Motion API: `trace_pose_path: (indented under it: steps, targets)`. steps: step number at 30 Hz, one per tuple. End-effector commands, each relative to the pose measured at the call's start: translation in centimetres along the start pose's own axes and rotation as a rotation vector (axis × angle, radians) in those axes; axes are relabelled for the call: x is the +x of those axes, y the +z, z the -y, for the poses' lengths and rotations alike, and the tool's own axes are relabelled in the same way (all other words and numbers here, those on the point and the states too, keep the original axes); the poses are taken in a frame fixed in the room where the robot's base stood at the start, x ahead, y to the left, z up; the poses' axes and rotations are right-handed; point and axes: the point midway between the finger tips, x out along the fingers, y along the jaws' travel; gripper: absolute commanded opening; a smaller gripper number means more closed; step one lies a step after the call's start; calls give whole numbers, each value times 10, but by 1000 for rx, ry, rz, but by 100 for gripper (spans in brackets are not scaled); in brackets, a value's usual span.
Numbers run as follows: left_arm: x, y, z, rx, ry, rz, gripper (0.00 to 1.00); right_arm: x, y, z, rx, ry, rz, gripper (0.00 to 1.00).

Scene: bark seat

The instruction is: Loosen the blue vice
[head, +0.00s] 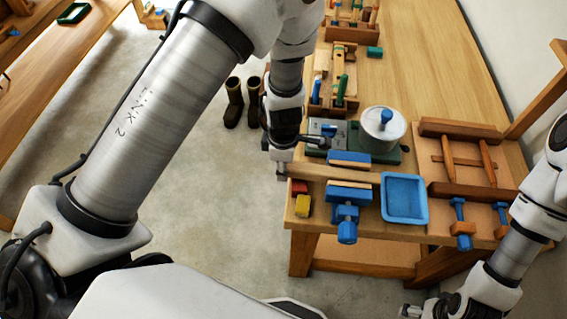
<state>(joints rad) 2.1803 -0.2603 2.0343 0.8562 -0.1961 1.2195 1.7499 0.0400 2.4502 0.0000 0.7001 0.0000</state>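The blue vice (348,192) is at the front edge of the workbench, with a blue screw end below its front jaw. A pale wooden board (325,173) lies between its front jaw and the blue rear jaw (350,158), extending left. My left gripper (281,172) hangs at the board's left end, pointing down. Its fingers are small and partly hidden, so I cannot tell whether they are open, or whether they touch the board. My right gripper (412,311) is low at the bottom edge, right of centre, away from the vice; its finger state is unclear.
A red block and a yellow block (303,206) sit left of the vice. A blue tray (404,199) is right of it. A grey pot (382,128) stands behind. A wooden frame with blue clamps (463,208) is further right. Boots (243,100) stand on the floor.

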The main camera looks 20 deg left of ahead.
Motion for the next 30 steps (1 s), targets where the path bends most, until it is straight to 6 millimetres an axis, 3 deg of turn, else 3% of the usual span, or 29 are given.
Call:
trace_pose_path:
  steps: [25,26,27,28,30]
  targets:
    - [0,0,7,1,-3,-1,0,9,0,0,0,0,0,87]
    - [0,0,7,1,-3,-1,40,9,0,0,0,0,0,87]
    - [0,0,7,1,-3,-1,55,9,0,0,0,0,0,87]
    - [0,0,7,1,-3,-1,65,9,0,0,0,0,0,87]
    - [0,0,6,1,-2,-1,66,9,0,0,0,0,0,87]
